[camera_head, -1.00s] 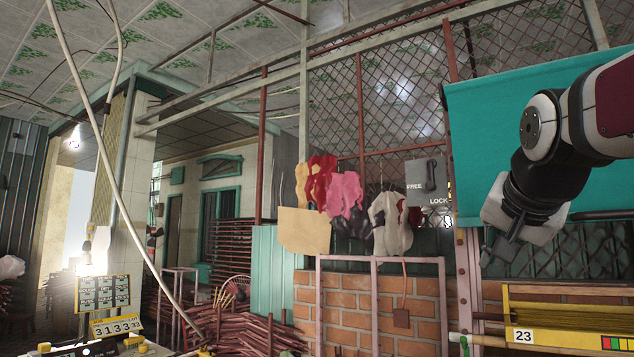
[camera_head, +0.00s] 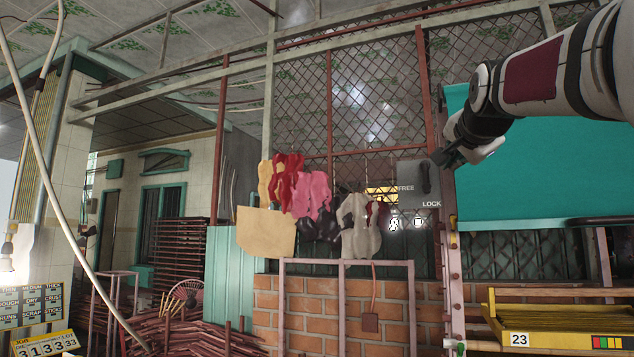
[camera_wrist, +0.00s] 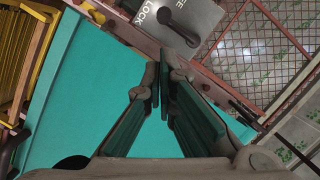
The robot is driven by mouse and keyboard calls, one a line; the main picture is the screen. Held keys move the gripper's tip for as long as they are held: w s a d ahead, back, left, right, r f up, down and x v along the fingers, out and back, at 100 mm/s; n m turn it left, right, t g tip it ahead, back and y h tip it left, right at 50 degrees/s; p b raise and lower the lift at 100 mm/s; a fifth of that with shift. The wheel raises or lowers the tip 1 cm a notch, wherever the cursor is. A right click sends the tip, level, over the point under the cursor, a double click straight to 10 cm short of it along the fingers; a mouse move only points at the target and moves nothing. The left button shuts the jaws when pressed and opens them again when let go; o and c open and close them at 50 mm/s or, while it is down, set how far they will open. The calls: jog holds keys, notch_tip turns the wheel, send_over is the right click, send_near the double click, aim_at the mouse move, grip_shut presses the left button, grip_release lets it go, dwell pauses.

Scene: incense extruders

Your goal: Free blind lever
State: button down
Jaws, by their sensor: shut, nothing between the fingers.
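The lever (camera_head: 426,179) is a short dark handle on a grey box (camera_head: 408,197) lettered FREE at left and LOCK lower down. In the head view it stands roughly upright, its lower end near LOCK. In the wrist view the lever (camera_wrist: 179,27) shows with one round end near the LOCK lettering (camera_wrist: 141,13) beside the grey plate, beyond my fingers. My gripper (camera_head: 440,160) is at the box's upper right, near the lever's top. Its fingers (camera_wrist: 160,75) are shut and empty, apart from the lever in the wrist view. The gap in depth is hard to judge.
A teal blind (camera_head: 540,170) hangs right of the box. A pink-red post (camera_head: 451,280) stands beside it. Gloves (camera_head: 313,195) hang left on mesh (camera_head: 375,110). A yellow rack (camera_head: 560,310) marked 23 is low at right. A brick wall (camera_head: 330,310) is below.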

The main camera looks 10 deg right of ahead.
jog(key=p, duration=0.2)
send_near(426, 176)
jog(key=w+d+f, duration=0.1)
jog(key=w+d, duration=0.1)
jog(key=d, duration=0.1)
jog(key=w+d+f, duration=0.1)
jog(key=shift+w+d+f, duration=0.35)
jog(key=shift+d, duration=0.05)
